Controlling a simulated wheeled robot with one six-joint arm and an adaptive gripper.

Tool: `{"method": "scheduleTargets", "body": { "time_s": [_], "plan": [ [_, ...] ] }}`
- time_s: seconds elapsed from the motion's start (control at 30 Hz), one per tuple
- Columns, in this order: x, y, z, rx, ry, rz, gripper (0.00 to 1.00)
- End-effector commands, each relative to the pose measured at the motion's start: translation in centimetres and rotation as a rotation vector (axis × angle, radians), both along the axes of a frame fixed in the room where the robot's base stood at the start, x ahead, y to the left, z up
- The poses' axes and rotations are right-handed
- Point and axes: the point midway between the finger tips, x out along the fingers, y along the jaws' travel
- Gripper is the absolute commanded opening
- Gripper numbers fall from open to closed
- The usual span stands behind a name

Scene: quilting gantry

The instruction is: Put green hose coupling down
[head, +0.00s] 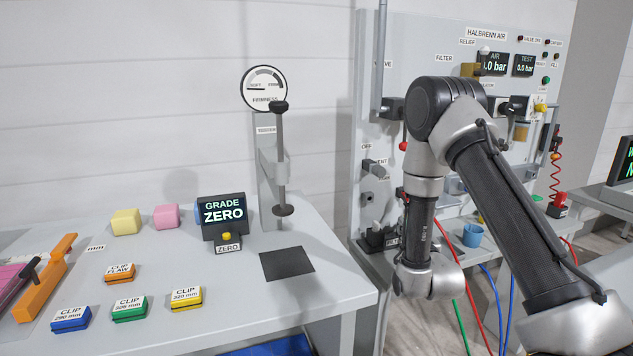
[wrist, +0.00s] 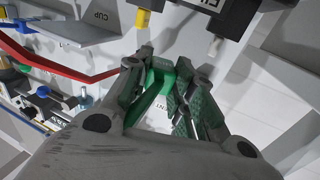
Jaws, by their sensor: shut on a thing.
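My gripper (wrist: 164,78) is shut on a green piece, which I take to be the green hose coupling (wrist: 158,72), in the middle of the wrist view. The fingers cover much of it, and its far end cannot be made out. It is held clear of the pale panel behind it. In the head view my arm comes in from the right in front of the pneumatic panel (head: 437,48). The fingers and the coupling cannot be made out there. A green hose (head: 460,325) hangs below my wrist.
A blue cup (head: 472,236) stands by the panel. Red and blue hoses (head: 488,300) hang beneath. The grey table (head: 225,290) at left carries several coloured clips, foam blocks and a grade display (head: 224,212). A dark square (head: 287,263) lies under the gauge plunger. A red strip (wrist: 60,62) runs close to the fingers.

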Motion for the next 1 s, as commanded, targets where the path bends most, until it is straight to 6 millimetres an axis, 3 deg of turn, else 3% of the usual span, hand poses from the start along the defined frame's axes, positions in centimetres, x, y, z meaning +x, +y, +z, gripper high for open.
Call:
{"method": "scheduleTargets", "body": {
  "time_s": [0.1,0.2,0.43,1.0],
  "plan": [
    [-1.2,-0.6,-2.7,-0.002,0.003,-0.028,0.0],
    [-1.9,-0.6,-3.7,0.0,0.002,-0.025,0.0],
    [-6.3,-0.4,-2.0,0.0,0.0,-0.021,0.0],
    [-6.6,-0.5,-1.7,0.001,-0.002,-0.022,0.0]
  ]
}}
